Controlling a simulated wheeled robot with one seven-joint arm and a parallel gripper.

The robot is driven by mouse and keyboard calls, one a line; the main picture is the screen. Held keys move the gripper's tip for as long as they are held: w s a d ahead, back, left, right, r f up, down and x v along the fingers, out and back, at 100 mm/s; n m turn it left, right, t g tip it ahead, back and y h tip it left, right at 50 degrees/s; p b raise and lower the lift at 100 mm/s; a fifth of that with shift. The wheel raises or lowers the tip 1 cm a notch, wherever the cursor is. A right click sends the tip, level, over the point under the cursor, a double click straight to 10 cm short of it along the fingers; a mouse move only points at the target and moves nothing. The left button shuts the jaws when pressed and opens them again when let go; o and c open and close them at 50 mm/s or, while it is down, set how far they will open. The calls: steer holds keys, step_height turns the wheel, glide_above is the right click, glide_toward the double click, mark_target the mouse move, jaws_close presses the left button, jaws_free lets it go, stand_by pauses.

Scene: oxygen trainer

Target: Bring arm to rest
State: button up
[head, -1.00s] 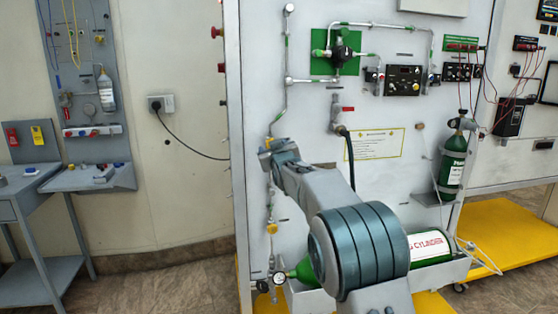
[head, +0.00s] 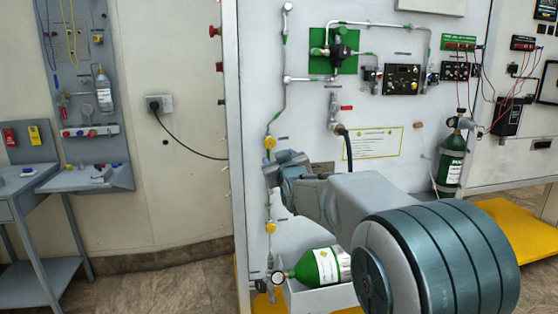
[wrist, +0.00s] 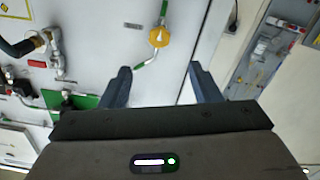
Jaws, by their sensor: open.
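My gripper (head: 275,168) is in front of the grey oxygen panel (head: 300,205), close to its left edge. In the wrist view its two dark fingers (wrist: 160,70) are spread apart with nothing between them. A yellow valve knob (head: 270,142) on the vertical pipe shows just above the gripper in the head view. The knob also shows in the wrist view (wrist: 159,37), beyond the fingertips and apart from them. A second yellow knob (head: 271,228) sits lower on the same pipe. My forearm hides part of the panel's lower middle.
A green and white cylinder (head: 325,267) lies in a tray at the panel's base, with a gauge (head: 278,277) at its left end. A small green cylinder (head: 450,165) stands at right. Grey side tables (head: 90,178) are at left. The floor between is clear.

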steer(key=s+d+r+m+g+h+p, duration=0.25)
steer(key=s+d+g+p, duration=0.25)
steer(key=s+d+p, duration=0.5)
steer(key=s+d+f+m+g+p, duration=0.1)
steer(key=s+d+g+p, duration=0.2)
steer(key=s, duration=0.7)
steer(key=s+d+f+m+g+h+p, duration=0.1)
steer(key=s+d+g+p, duration=0.2)
steer(key=s, duration=0.7)
steer(key=s+d+f+m+g+h+p, duration=0.1)
steer(key=s+d+m+g+p, duration=0.1)
steer(key=s, duration=0.9)
steer(key=d+g+p, duration=0.1)
steer(key=d+p, duration=0.1)
steer(key=p, duration=0.1)
steer(key=shift+g, duration=0.3)
steer(key=shift+r+h, duration=0.1)
steer(key=shift+h, duration=0.15)
